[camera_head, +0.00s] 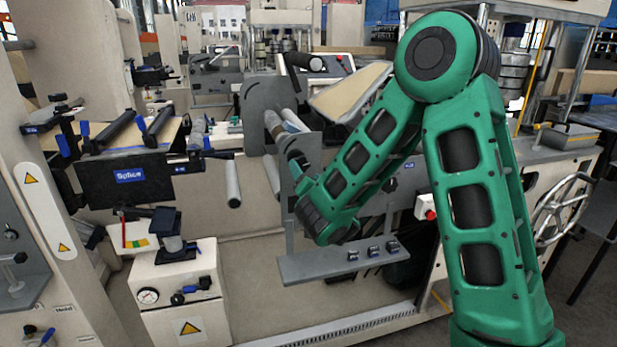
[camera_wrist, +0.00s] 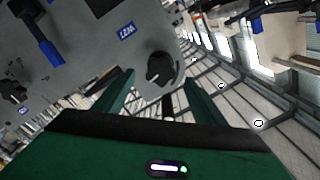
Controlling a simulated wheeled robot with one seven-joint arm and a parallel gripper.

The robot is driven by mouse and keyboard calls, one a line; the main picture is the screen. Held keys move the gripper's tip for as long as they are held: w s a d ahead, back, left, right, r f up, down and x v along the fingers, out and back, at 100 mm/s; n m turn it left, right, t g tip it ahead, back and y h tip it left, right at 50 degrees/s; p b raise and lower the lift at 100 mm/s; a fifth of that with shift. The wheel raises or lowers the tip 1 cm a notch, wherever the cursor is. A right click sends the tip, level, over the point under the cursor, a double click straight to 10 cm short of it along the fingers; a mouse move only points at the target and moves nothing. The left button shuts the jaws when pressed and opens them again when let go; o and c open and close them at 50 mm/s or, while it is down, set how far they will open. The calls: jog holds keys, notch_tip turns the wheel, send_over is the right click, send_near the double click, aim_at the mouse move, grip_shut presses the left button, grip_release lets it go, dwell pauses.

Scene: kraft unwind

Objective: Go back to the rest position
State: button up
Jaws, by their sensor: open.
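My gripper (camera_wrist: 160,92) is open in the wrist view, with its two green fingers spread apart. A black knob (camera_wrist: 160,68) on a grey panel (camera_wrist: 85,50) shows between and beyond the fingertips. I cannot tell how far the knob is from them, and I see nothing held. In the head view my green arm reaches up from the lower right, bends at the top and comes down towards the middle of the machine. Its wrist end is close to a grey upright plate (camera_head: 308,150).
A grey shelf (camera_head: 320,265) with several small dark blocks lies just below my wrist. A dark splice panel (camera_head: 125,190) and a white cabinet (camera_head: 180,285) with a gauge stand at left. A red button box (camera_head: 427,208) and a handwheel (camera_head: 562,208) are near my arm at right.

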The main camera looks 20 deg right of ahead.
jog(key=shift+d, duration=0.1)
jog(key=s+d+m+g+h, duration=0.1)
jog(key=s+d+g+h, duration=0.2)
jog(key=d, duration=0.5)
jog(key=s+d+m+g+h, duration=0.1)
jog(key=s+d+g+h, duration=0.15)
jog(key=d, duration=0.55)
jog(key=s+d+f+g+h, duration=0.25)
jog(key=s+d+g, duration=0.25)
jog(key=s+d, duration=0.55)
jog(key=s+f+g+y, duration=0.2)
jog(key=s+g, duration=0.2)
jog(key=s, duration=1)
jog(key=s+a+n+g+y, duration=0.1)
jog(key=s+a+y, duration=0.2)
jog(key=s, duration=0.6)
jog(key=s+a+n+g+y, duration=0.2)
jog(key=s+a, duration=0.3)
jog(key=s, duration=0.4)
jog(key=shift+a+y, duration=0.25)
jog(key=shift+y, duration=0.35)
jog(key=shift+w+g, duration=0.15)
jog(key=shift+g, duration=0.1)
